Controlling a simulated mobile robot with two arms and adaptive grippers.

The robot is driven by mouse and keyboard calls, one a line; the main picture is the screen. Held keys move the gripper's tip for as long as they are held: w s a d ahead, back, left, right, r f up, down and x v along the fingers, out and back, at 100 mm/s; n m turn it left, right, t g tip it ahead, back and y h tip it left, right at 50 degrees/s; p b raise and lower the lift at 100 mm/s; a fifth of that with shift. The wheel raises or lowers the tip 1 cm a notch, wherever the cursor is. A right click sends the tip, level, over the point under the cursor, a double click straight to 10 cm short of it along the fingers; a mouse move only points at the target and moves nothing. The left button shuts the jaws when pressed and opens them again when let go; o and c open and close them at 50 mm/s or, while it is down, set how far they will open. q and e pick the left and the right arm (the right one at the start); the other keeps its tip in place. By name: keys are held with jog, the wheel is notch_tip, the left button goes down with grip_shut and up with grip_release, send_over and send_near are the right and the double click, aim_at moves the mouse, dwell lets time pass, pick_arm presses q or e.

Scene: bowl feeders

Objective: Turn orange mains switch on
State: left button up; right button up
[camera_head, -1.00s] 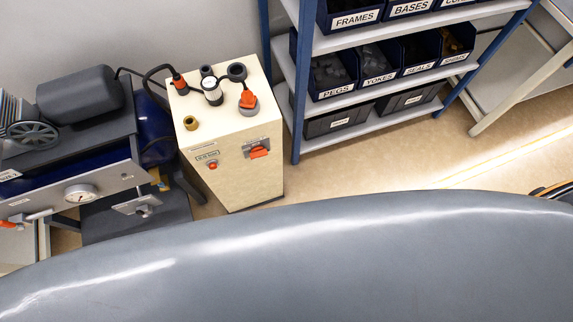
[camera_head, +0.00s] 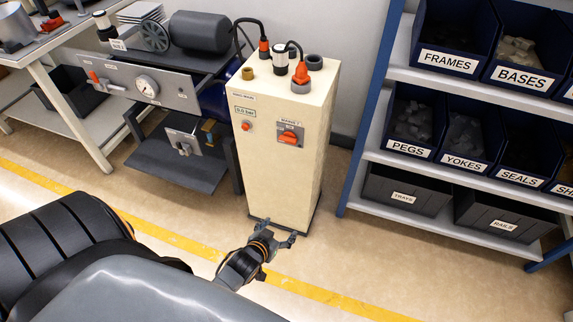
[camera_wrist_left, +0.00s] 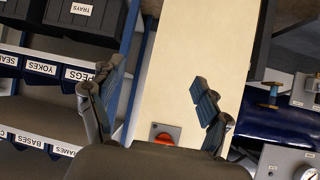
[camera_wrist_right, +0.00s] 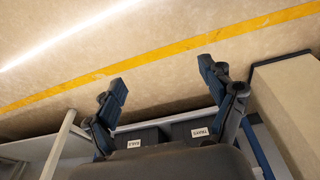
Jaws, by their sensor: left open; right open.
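The orange mains switch (camera_head: 290,138) is on a grey plate on the front of the cream cabinet (camera_head: 285,185). In the left wrist view the orange switch (camera_wrist_left: 164,138) shows low between the fingers, partly cut off by the gripper body. My left gripper (camera_head: 278,230) is open and empty, low in front of the cabinet's base and well below the switch in the head view. It also shows in the left wrist view (camera_wrist_left: 158,75). My right gripper (camera_wrist_right: 163,77) is open and empty over the floor in the right wrist view; it is not in the head view.
A small red button (camera_head: 245,126) and a 0.0 bar display (camera_head: 245,111) are left of the switch. Plugs and cables are on the cabinet top. A machine with a gauge (camera_head: 147,87) stands left. A blue shelf rack (camera_head: 365,150) with labelled bins stands right.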

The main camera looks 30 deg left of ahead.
pick_arm(q)
jog(key=w+a+r+n+t+y+b, duration=0.1)
jog(key=w+a+r+t+b, duration=0.25)
jog(key=r+b, duration=0.2)
jog(key=n+t+y+b, duration=0.1)
jog(key=t+y+b, duration=0.15)
jog(key=b, duration=0.35)
send_near(287, 142)
jog(key=s, duration=0.5)
pick_arm(e)
notch_tip(287, 142, up, 7)
jog(key=t, duration=0.1)
pick_arm(q)
jog(key=x, duration=0.4)
jog(key=b+x, duration=0.1)
jog(key=x, duration=0.3)
jog(key=d+b+x, duration=0.1)
jog(key=x, duration=0.3)
jog(key=shift+w, duration=0.3)
jog(key=shift+w+a, duration=0.15)
jog(key=shift+w, duration=0.35)
pick_arm(e)
jog(key=w+a+r+t+y, duration=0.1)
jog(key=w+a+r+t, duration=0.2)
jog(key=w, duration=0.7)
jog(key=shift+r+t, duration=0.55)
jog(key=shift+t, duration=0.75)
